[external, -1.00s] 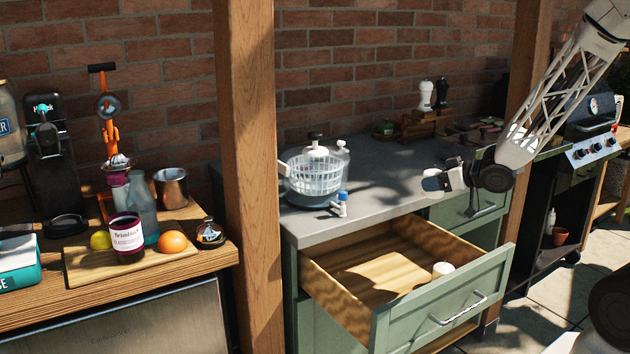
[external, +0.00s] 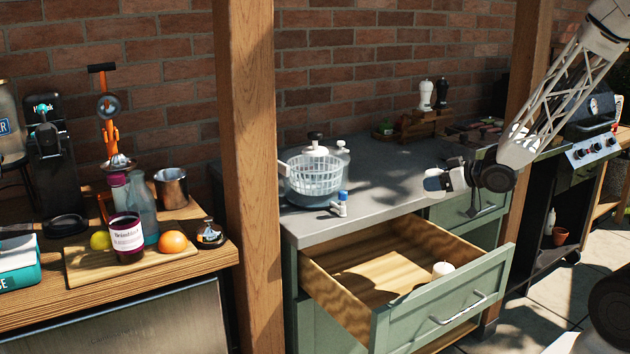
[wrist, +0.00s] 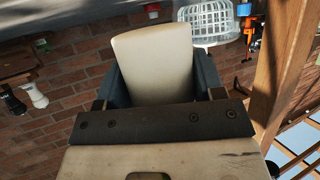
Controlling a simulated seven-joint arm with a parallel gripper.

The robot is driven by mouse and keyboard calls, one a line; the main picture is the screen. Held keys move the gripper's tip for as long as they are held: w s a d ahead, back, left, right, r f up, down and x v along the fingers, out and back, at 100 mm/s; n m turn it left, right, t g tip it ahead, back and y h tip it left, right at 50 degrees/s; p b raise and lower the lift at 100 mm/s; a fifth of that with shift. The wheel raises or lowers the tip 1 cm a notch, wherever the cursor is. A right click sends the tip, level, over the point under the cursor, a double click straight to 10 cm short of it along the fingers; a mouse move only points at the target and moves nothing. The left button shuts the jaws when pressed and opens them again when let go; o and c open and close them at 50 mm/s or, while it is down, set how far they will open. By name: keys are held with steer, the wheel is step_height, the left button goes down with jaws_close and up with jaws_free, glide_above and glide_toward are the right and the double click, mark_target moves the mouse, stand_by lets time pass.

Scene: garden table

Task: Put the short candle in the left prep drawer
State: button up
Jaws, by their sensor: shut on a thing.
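The left prep drawer (external: 443,321) is pulled open from the green cabinet. A short white candle (external: 443,268) stands in it, near the front right. My gripper (external: 440,180) is above the counter's right part, behind and above the open drawer. It is shut on a pale cream candle-like piece (external: 433,182), which fills the space between the dark fingers in the wrist view (wrist: 152,65). The held piece is clear of the counter and of the drawer. Its far end and full length are hard to judge.
A salad spinner with a white basket (external: 315,174) and a small blue-capped bottle (external: 342,204) stand on the grey counter (external: 385,200). A wooden post (external: 250,180) rises left of the cabinet. Much of the drawer floor (external: 375,275) is bare.

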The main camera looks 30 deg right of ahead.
steer(key=w+r+m+h, duration=0.2)
steer(key=w+r, duration=0.2)
steer(key=w, duration=1)
steer(key=w+d+r+m+t+h, duration=0.1)
steer(key=w+r, duration=0.4)
steer(key=w, duration=1)
steer(key=shift+w+d+m+h, duration=0.25)
steer(key=shift+m+h, duration=0.55)
steer(key=shift+h, duration=0.2)
steer(key=shift+s, duration=0.1)
steer(key=shift+s, duration=0.1)
steer(key=s+f+n+y, duration=0.1)
steer(key=s+f, duration=0.2)
steer(key=s, duration=0.7)
steer(key=s+a+f+n+y, duration=0.1)
steer(key=s+f+n+y, duration=0.1)
steer(key=s, duration=0.7)
steer(key=s+f+n+y, duration=0.1)
steer(key=s+f, duration=0.3)
steer(key=s, duration=0.6)
steer(key=shift+s+a+n+g+y, duration=0.3)
steer(key=shift+g+y, duration=0.1)
steer(key=shift+y, duration=0.3)
steer(key=shift+w+f, duration=0.1)
steer(key=shift+w, duration=0.05)
steer(key=w, duration=0.4)
steer(key=w+f, duration=0.1)
steer(key=w, duration=0.9)
steer(key=shift+a+f, duration=0.15)
steer(key=shift+a, duration=0.05)
